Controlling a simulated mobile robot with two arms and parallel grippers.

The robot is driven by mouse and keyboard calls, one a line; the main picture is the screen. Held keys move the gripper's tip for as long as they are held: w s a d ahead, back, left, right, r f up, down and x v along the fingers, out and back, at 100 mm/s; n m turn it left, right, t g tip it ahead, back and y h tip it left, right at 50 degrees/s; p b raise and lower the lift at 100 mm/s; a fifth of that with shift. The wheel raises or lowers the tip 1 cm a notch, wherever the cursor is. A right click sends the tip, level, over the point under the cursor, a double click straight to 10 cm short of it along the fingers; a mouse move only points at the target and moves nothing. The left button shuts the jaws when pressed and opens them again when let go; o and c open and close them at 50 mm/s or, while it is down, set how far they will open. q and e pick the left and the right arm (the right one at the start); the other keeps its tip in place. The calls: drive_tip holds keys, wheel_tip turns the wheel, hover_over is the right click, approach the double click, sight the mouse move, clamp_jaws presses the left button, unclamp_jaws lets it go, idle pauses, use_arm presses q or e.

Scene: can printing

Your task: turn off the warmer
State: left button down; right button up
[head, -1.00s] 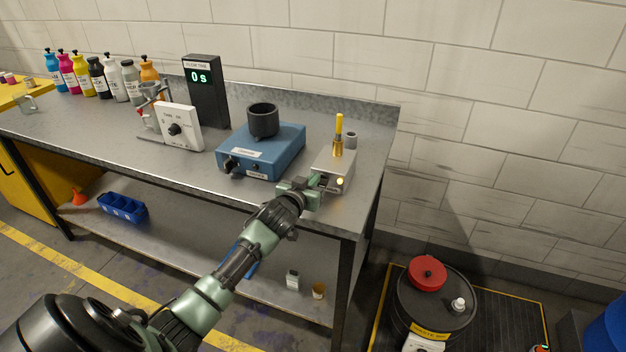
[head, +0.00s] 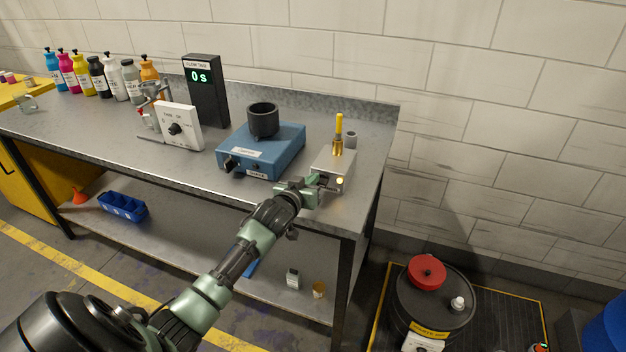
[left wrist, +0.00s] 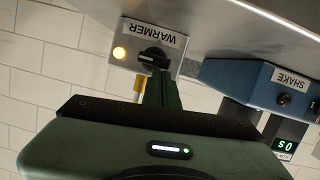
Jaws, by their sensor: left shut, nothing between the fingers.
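The warmer (head: 332,168) is a small light-grey box near the right end of the bench, with a yellow-handled tool standing on top. The knob is hidden in the head view. My right gripper is not in view.
A blue shaker (head: 262,152) with a black cup stands left of the warmer. Further left are a white dial box (head: 181,127), a black timer (head: 206,90) reading 0 s and several ink bottles. A black drum (head: 434,305) stands on the floor at right.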

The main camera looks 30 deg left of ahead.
use_arm(q)
drive_tip(key=shift+a+f+n+h, duration=0.15)
drive_tip(key=shift+n+h, duration=0.15)
drive_tip(key=shift+n, duration=0.2)
drive_tip(key=shift+s+a+n, duration=0.1)
drive_tip(key=shift+n, duration=0.2)
drive_tip(key=shift+a+f+n+t+h, duration=0.2)
drive_tip(key=shift+f+n+t+h, duration=0.15)
drive_tip(key=shift+n, duration=0.55)
drive_tip(key=n+b, duration=0.1)
drive_tip(key=f+n+h+b, duration=0.1)
drive_tip(key=n+t, duration=0.1)
drive_tip(key=n, duration=0.1)
drive_tip(key=shift+s+a+f+b, duration=0.1)
drive_tip(key=shift+a+f+b, duration=0.05)
drive_tip(key=shift+a+b, duration=0.25)
drive_tip(key=shift+d+f, duration=0.1)
drive_tip(key=shift+f+b, duration=0.1)
drive_tip(key=shift+b, duration=0.25)
